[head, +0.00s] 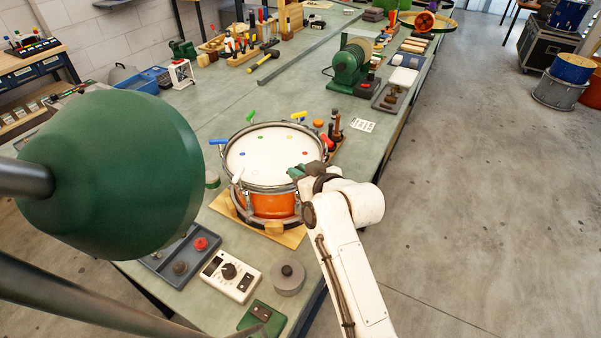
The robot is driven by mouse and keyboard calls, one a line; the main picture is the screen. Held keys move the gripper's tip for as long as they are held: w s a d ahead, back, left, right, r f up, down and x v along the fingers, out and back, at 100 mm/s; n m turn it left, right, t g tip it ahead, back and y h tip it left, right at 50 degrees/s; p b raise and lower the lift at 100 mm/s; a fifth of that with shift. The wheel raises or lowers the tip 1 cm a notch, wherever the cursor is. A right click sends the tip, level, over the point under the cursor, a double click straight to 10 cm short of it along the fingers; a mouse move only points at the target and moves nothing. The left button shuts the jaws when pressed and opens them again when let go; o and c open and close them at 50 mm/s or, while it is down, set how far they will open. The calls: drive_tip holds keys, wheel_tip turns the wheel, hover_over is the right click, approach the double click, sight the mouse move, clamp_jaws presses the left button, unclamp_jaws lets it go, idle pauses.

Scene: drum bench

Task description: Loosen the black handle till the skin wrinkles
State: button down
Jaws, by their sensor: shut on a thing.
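A drum with an orange shell (272,206) and a metal rim stands on the bench. Its white skin (268,160) looks smooth at this size, with small coloured dots near its edge. Around the rim are a blue handle (217,141), a green handle (251,115), a yellow handle (298,115), a red handle (327,142) and a white handle (237,175). My gripper (297,172) is at the front right of the rim, shut at the place of the black handle. The black handle itself is hidden by my gripper and wrist.
The drum rests on a wooden board (232,211). A green lamp shade (115,170) blocks the left of the view. In front stand a white dial box (230,275), a grey round weight (288,278) and a grey tray (170,255). A green grinder (350,65) is behind.

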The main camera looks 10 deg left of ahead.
drive_tip(key=shift+w+f, duration=0.1)
drive_tip(key=n+g+y+b, duration=0.1)
drive_tip(key=b, duration=0.1)
drive_tip(key=n+g+y+b, duration=0.1)
drive_tip(key=b, duration=0.2)
drive_tip(key=shift+d+f+n, duration=0.1)
drive_tip(key=shift+f+n, duration=0.15)
drive_tip(key=shift+n, duration=0.15)
drive_tip(key=n+g+y+b, duration=0.1)
drive_tip(key=n+g+b, duration=0.1)
drive_tip(key=b, duration=0.3)
drive_tip(key=shift+n+g+y, duration=0.3)
drive_tip(key=shift+g+y, duration=0.1)
drive_tip(key=shift+g, duration=0.2)
drive_tip(key=n+g+y+b, duration=0.1)
drive_tip(key=n+g+b, duration=0.2)
drive_tip(key=b, duration=0.2)
drive_tip(key=shift+r+g+b, duration=0.15)
drive_tip(key=shift+g+b, duration=0.15)
drive_tip(key=shift+b, duration=0.1)
drive_tip(key=shift+r+n+g+b, duration=0.15)
drive_tip(key=shift+n+g+b, duration=0.45)
drive_tip(key=c, duration=1.2)
unclamp_jaws()
drive_tip(key=shift+o, duration=0.2)
drive_tip(key=shift+r, duration=0.1)
